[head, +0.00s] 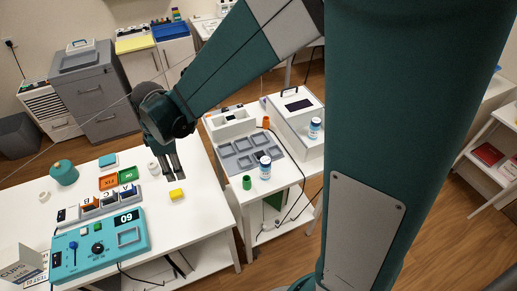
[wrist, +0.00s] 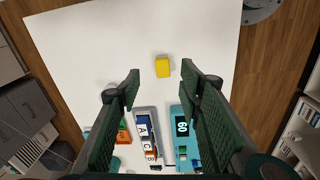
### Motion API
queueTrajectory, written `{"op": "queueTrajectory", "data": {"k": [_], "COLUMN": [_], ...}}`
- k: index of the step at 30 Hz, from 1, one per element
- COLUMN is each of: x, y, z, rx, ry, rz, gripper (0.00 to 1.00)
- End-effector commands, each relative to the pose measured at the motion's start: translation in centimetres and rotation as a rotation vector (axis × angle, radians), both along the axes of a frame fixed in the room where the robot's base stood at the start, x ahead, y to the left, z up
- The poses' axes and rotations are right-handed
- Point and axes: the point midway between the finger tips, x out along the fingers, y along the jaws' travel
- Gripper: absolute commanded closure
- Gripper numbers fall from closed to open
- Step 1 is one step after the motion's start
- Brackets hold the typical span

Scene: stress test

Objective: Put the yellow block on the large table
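The yellow block (head: 176,194) rests on the white table (head: 205,215) at the left of the head view, near that table's right side. In the wrist view the yellow block (wrist: 162,67) lies on the bare white tabletop (wrist: 95,60), just beyond the gap between the fingertips. My gripper (head: 174,177) points down above the table, close to the block. In the wrist view my gripper (wrist: 161,74) has its two green fingers spread apart with nothing held between them. The block looks apart from both fingers.
A teal panel (head: 72,265) with a display, a row of lettered blocks (head: 100,204) and a teal pot (head: 63,173) stand left of the block. A white bottle (head: 153,168) stands near my gripper. A second white table (head: 285,178) with a grey tray (head: 240,150) is to the right.

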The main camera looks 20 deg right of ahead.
Motion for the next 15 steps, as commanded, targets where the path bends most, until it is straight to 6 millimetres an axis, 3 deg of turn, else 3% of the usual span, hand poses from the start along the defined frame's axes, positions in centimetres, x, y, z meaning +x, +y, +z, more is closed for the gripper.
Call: {"op": "queueTrajectory", "data": {"k": [15], "x": [-2.8], "y": [-7.1], "z": [6.8], "rx": [0.074], "ry": [-0.116], "rz": [-0.338], "gripper": [0.64]}}
